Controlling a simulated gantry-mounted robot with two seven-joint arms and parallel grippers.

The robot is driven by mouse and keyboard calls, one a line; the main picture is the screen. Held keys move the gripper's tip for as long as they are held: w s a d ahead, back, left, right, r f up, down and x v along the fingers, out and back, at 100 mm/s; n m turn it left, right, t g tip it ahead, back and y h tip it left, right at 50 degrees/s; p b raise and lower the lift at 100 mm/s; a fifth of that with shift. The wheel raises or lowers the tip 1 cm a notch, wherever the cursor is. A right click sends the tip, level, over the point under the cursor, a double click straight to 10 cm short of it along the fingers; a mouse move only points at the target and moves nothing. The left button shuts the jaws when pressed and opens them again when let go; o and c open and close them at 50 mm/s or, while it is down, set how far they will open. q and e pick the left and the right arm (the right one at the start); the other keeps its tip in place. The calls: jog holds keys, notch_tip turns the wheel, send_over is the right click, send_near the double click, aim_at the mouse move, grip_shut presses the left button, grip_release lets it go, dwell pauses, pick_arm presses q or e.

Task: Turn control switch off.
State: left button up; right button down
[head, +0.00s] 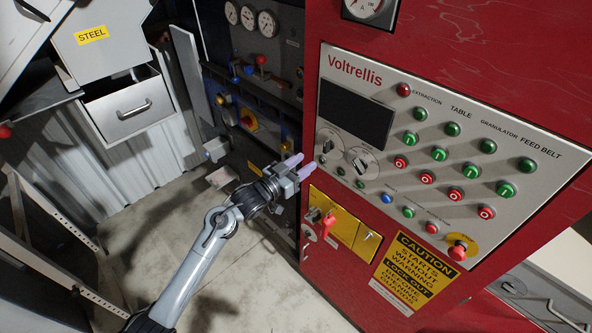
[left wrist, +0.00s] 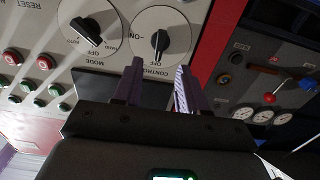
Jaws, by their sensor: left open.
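The control switch (head: 327,146) is a round pale dial with a black handle on the red machine's control panel. My left gripper (head: 305,164) is open and empty. Its purple fingers are just left of and below the switch in the head view. In the wrist view the left gripper's fingertips (left wrist: 159,72) lie just below the dial; contact is not visible. My right gripper is out of view.
The similar mode switch (head: 362,160) sits beside the control switch. A dark screen (head: 355,114) is above, with several green and red buttons to the right. A yellow plate (head: 343,222) with a red key-like part is below. Gauges and levers fill the dark panel (head: 265,60) left.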

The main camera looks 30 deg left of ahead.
pick_arm(q)
jog(key=shift+v, duration=1.2)
jog(key=s+d+f+n+g+y+p, duration=0.1)
jog(key=s+d+f+g+p, duration=0.15)
jog(key=s+f, duration=0.5)
jog(key=s+d+f+n+g+y+p, duration=0.15)
jog(key=s+d+f+p, duration=0.25)
jog(key=s, duration=0.7)
jog(key=s+a+r+g+y+p, duration=0.1)
jog(key=s+g, duration=0.3)
jog(key=s, duration=0.6)
jog(key=s+a+r+g+y+p, duration=0.1)
jog(key=s+g, duration=0.4)
jog(key=s, duration=0.5)
jog(key=shift+r+y, duration=0.55)
jog(key=shift+r, duration=0.55)
jog(key=shift+s+m, duration=0.1)
jog(key=shift+m, duration=0.15)
